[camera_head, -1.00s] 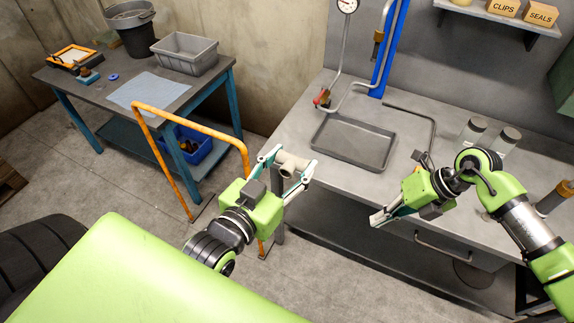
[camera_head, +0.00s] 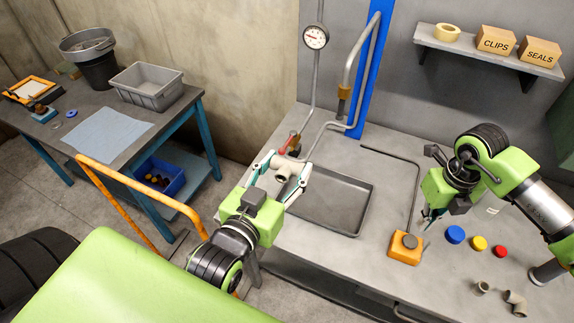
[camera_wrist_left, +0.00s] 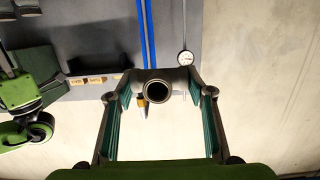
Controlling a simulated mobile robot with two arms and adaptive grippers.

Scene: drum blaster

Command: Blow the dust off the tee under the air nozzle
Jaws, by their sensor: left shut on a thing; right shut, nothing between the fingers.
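My left gripper (camera_head: 278,180) is shut on the beige pipe tee (camera_head: 285,171) and holds it up by the tray's left end. In the left wrist view the tee (camera_wrist_left: 157,90) sits between the fingertips, one round opening facing the camera. Dust on it is too small to make out. The air nozzle (camera_head: 343,92), a brass-coloured tip on a bent grey pipe, hangs above the bench, up and right of the tee and apart from it. My right gripper (camera_head: 428,220) is shut and empty, pointing down just right of the orange box with a dark round button (camera_head: 405,246).
A shallow grey tray (camera_head: 365,205) lies on the bench. Blue (camera_head: 455,234), yellow (camera_head: 479,243) and red discs (camera_head: 500,251) and loose fittings (camera_head: 514,302) lie at right. An orange rail (camera_head: 140,190) stands left.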

